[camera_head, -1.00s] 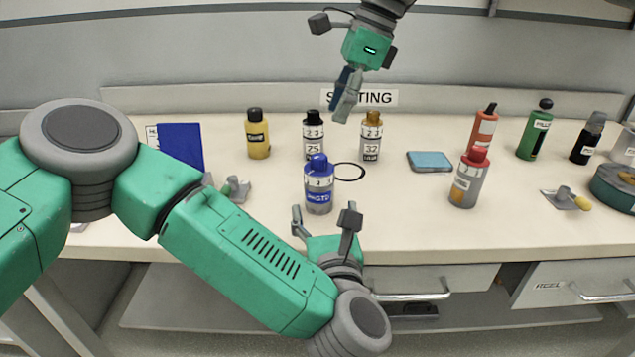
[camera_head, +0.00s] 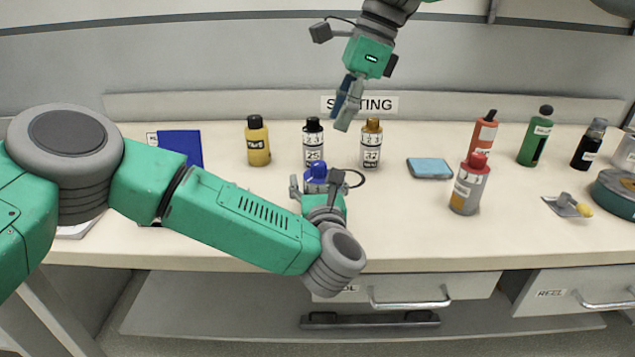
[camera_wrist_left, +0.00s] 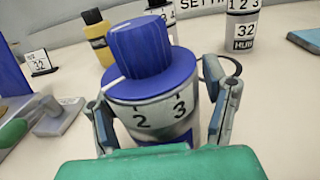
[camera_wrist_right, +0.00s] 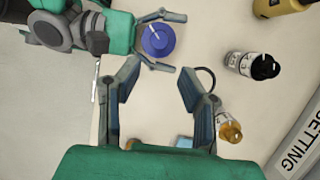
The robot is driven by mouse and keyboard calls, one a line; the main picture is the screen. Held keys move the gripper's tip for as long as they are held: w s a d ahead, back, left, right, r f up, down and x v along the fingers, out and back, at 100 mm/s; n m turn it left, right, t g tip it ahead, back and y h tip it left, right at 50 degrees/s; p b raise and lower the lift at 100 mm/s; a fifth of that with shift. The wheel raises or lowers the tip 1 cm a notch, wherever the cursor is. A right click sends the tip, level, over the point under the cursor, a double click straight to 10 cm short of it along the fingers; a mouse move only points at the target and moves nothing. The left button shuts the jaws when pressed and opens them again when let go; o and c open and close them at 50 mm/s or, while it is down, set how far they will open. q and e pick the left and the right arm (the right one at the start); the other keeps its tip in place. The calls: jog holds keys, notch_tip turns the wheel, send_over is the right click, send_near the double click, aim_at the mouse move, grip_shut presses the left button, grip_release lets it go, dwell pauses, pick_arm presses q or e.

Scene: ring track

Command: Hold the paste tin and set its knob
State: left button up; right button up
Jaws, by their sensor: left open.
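The paste tin, a grey can with a blue collar and blue knob (camera_head: 316,170), stands upright on the bench, mostly hidden behind my left gripper (camera_head: 319,186). In the left wrist view its ribbed knob (camera_wrist_left: 140,45) has a white mark on its left side, and the tin's band (camera_wrist_left: 160,117) shows 2 and 3. My left gripper is open, with one finger on each side of the tin; contact cannot be told. My right gripper (camera_head: 345,118) is open and empty, above and behind the tin. In the right wrist view the knob (camera_wrist_right: 157,40) lies beyond its spread fingers (camera_wrist_right: 155,85).
Black-capped (camera_head: 314,145) and orange-capped (camera_head: 371,145) bottles stand behind the tin, before the SETTING sign (camera_head: 375,104). A yellow bottle (camera_head: 257,143) is left. A blue pad (camera_head: 429,168) and red-capped bottle (camera_head: 468,185) are right. A black ring (camera_head: 353,177) lies close behind the tin.

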pick_arm(q)
jog(key=c, duration=1.5)
grip_shut()
